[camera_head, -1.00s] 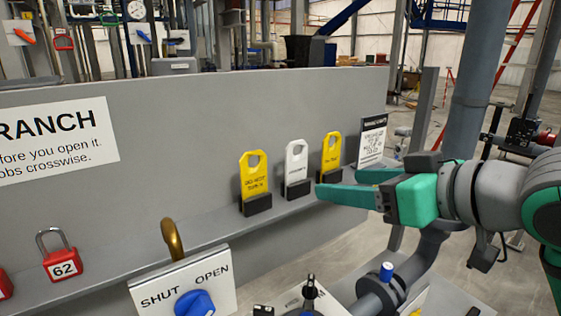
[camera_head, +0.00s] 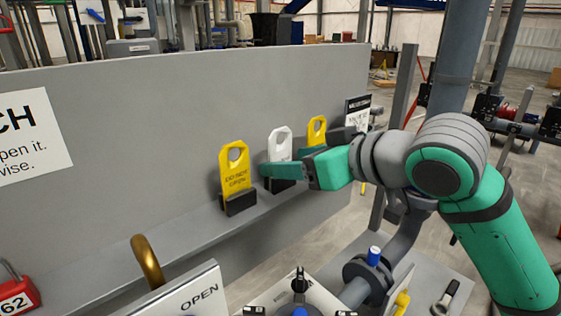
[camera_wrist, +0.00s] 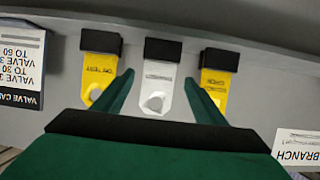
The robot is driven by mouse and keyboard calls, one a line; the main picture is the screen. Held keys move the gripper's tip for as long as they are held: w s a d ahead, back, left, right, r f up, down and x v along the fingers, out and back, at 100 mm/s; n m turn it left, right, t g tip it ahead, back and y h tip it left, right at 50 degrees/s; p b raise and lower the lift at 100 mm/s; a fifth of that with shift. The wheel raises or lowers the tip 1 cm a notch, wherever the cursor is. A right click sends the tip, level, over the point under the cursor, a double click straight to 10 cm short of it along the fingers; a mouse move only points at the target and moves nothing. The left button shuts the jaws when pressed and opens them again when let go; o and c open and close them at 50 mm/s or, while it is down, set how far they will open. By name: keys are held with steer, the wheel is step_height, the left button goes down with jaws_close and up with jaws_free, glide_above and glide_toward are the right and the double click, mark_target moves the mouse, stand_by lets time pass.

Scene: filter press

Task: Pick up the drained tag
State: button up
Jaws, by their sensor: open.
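The white tag (camera_head: 279,140), whose small print I cannot read for sure, stands upright in a dark holder on the grey ledge, between two yellow tags. In the wrist view the white tag (camera_wrist: 157,90) appears upside down, with its holed end toward me. My gripper (camera_head: 283,161) is open at the white tag, and its near finger hides the tag's lower part in the head view. In the wrist view my gripper (camera_wrist: 159,77) has one finger on each side of the white tag, with visible gaps. It does not hold the tag.
A yellow "DO NOT OPEN" tag (camera_head: 235,165) stands left of the white tag, and a yellow "ON TEST" tag (camera_wrist: 100,66) on its other side; both are close to my fingers. A grey panel (camera_head: 130,130) rises behind. A brass hook (camera_head: 147,262) and red padlock (camera_head: 15,297) are at lower left.

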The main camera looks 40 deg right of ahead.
mark_target(281, 159)
steer(key=shift+x, duration=2.05)
steer(key=shift+s+d+f, duration=0.1)
steer(key=c, duration=1.1)
steer(key=shift+d, duration=0.1)
